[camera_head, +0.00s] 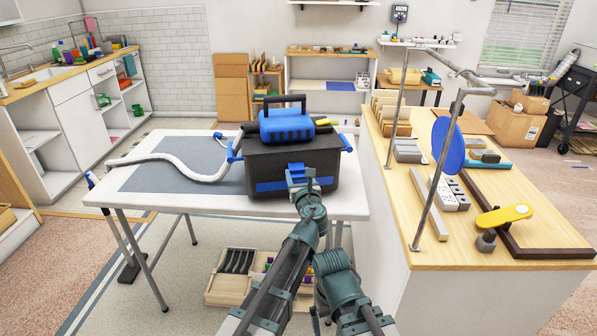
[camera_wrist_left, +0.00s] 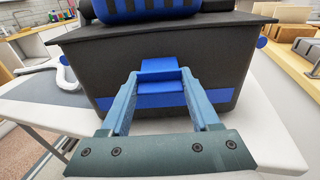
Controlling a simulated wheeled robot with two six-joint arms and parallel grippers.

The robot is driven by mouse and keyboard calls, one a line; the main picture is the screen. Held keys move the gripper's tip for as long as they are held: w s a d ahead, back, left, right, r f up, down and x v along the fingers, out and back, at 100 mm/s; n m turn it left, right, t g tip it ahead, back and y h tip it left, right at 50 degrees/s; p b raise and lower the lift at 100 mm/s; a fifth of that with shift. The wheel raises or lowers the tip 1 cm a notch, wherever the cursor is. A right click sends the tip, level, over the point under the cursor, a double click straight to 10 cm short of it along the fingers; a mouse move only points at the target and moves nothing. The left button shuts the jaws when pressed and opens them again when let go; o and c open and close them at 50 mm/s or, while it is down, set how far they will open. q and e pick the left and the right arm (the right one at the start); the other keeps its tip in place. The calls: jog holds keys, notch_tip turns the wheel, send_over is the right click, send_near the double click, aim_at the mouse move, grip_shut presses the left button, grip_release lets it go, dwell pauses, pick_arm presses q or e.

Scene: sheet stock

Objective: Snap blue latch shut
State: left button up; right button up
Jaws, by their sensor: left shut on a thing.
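A black box with blue trim (camera_head: 330,165) stands upright on the white table (camera_head: 350,205). The blue latch (camera_head: 297,172) is on the middle of its front face; it also shows in the left wrist view (camera_wrist_left: 159,68). My left gripper (camera_head: 300,184) reaches the latch from the front. In the left wrist view the two fingers (camera_wrist_left: 159,80) lie on either side of the latch, shut on it. The fingers hide the latch's side edges. I cannot tell whether the latch is fully seated. My right gripper is not in view.
A blue case with a black handle (camera_head: 286,125) sits on the box lid. A white hose (camera_head: 180,160) lies on the table at left. A wooden counter (camera_head: 440,250) with blocks and a metal stand is close at right. Open trays (camera_head: 230,290) lie under the table.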

aim_at(296, 166)
pick_arm(q)
jog(key=r+g+p, duration=0.1)
jog(key=p, duration=0.2)
jog(key=r+g+p, duration=0.1)
jog(key=g+p, duration=0.1)
jog(key=p, duration=0.2)
jog(key=r+g+h+p, duration=0.1)
jog(key=g+p, duration=0.1)
jog(key=p, duration=0.2)
jog(key=shift+w, duration=0.3)
jog(key=shift+g+h+p, duration=0.3)
jog(key=shift+g+p, duration=0.2)
jog(key=shift+p, duration=0.45)
jog(key=shift+a, duration=0.1)
jog(key=o, duration=1.4)
jog(key=shift+c, duration=0.2)
jog(key=p+v, duration=0.4)
jog(key=v, duration=0.3)
jog(key=shift+s, duration=0.2)
